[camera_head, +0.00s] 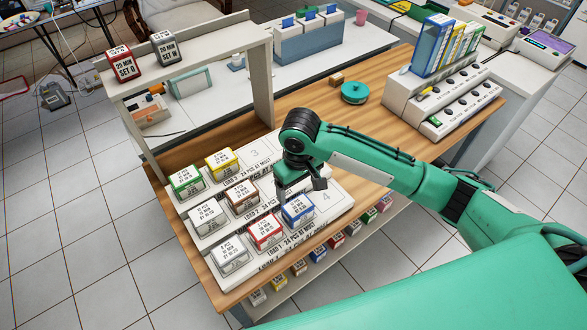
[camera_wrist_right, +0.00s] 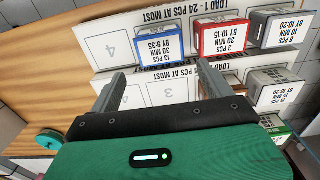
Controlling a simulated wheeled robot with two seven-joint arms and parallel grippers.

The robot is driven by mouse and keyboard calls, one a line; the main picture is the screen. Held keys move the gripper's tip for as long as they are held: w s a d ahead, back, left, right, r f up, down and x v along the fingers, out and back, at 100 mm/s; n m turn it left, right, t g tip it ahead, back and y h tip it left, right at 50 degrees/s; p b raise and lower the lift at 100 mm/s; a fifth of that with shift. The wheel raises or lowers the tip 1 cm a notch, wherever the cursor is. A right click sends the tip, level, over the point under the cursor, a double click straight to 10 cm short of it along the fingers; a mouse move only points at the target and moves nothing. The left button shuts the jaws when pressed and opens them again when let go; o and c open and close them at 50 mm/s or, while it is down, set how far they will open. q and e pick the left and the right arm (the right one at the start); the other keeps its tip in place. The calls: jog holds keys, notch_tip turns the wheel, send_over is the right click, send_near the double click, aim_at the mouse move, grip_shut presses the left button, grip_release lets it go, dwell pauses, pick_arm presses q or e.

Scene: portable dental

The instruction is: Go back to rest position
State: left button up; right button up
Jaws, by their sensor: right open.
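My right gripper (camera_head: 302,192) is over the stepped white rack (camera_head: 330,183) on the wooden table, close behind the blue-edged box (camera_head: 298,211). In the right wrist view its two fingers (camera_wrist_right: 160,84) stand wide apart with nothing between them. The blue-edged box (camera_wrist_right: 160,48) is beyond the fingertips, and I cannot tell whether anything touches it. A red-edged box (camera_head: 264,231) is beside it on the front tier. My left gripper is not in view.
Yellow (camera_head: 221,164), green (camera_head: 186,182) and brown (camera_head: 242,197) boxes sit on the upper tiers. A grey shelf frame (camera_head: 190,50) rises at the left. A teal round container (camera_head: 354,93) and a white organizer (camera_head: 440,100) stand farther back.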

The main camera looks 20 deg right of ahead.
jog(key=s+a+f+t+y, duration=0.2)
jog(key=s+a+f+y, duration=0.15)
jog(key=s, duration=0.65)
jog(key=s+d+f+m+t+h, duration=0.2)
jog(key=s+d+f+h, duration=0.1)
jog(key=s+d, duration=0.95)
notch_tip(320, 180, down, 31)
jog(key=g, duration=0.2)
jog(key=s+d+f+g, duration=0.1)
jog(key=s+d+f, duration=0.1)
jog(key=s+f, duration=1.7)
jog(key=shift+d, duration=0.3)
jog(key=shift+h, duration=0.25)
